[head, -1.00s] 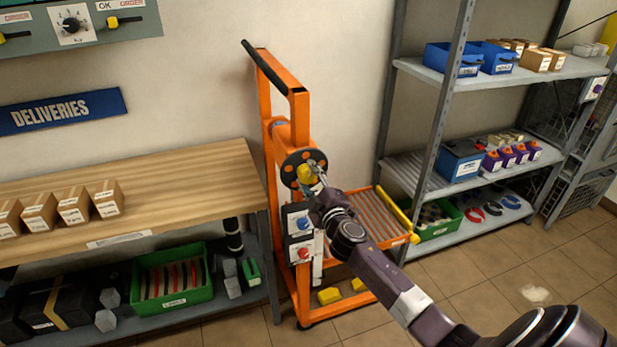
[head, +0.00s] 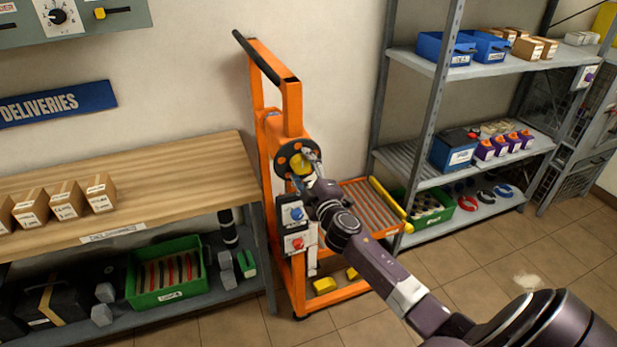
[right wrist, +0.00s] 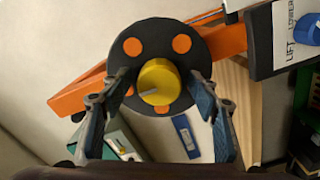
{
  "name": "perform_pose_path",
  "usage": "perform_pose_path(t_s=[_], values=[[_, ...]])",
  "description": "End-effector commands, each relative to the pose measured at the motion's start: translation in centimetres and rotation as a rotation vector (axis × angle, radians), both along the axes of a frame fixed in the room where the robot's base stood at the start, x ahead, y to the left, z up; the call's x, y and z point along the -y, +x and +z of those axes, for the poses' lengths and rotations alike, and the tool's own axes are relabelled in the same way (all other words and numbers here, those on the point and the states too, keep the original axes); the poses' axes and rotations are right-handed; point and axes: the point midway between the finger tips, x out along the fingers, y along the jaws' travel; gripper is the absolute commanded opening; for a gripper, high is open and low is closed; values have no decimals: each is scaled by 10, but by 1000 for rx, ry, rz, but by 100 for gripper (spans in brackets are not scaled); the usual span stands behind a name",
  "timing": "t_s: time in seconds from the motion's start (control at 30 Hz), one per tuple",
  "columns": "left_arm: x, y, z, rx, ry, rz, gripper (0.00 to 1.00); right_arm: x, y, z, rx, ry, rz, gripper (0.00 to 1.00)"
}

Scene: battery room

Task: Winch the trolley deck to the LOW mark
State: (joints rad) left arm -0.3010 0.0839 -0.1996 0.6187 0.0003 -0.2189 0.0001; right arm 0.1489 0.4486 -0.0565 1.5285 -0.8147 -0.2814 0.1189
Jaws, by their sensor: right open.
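The orange trolley (head: 292,112) stands against the wall between the bench and the shelving. Its roller deck (head: 362,203) sits low on the frame, with a yellow bar along its right edge. A dark winch disc (head: 283,160) with orange spots carries a yellow knob (head: 300,166). My right gripper (head: 309,160) is at the disc. In the right wrist view its open fingers (right wrist: 158,90) stand on either side of the yellow knob (right wrist: 153,75), with no clear grip on it. A LOW mark cannot be made out. My left gripper is out of view.
A panel on the trolley has a blue knob (head: 296,213) and a red knob (head: 297,243); the right wrist view shows LIFT and LOWER lettering (right wrist: 285,30). A wooden bench (head: 170,180) with boxes stands left, grey shelving (head: 425,75) right. Tiled floor (head: 480,260) is open in front.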

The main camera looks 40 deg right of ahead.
Motion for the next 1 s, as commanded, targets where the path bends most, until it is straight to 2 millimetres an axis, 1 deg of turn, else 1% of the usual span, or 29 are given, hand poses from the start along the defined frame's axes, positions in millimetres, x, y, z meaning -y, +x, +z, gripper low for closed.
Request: perform_pose_path(t_s=[0.17, 0.4, 0.6, 0.8, 1.0], values=[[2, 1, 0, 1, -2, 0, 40, -6, -25, -2, -2, 2, 1, 56], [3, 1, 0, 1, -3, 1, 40, -18, -71, -2, -3, 2, 2, 56], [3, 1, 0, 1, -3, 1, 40, -24, -99, -2, -3, 1, 1, 56], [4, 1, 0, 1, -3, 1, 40, -27, -111, 0, -1, -1, 0, 56], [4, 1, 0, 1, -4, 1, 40, -27, -112, 0, 0, -1, 0, 56]])
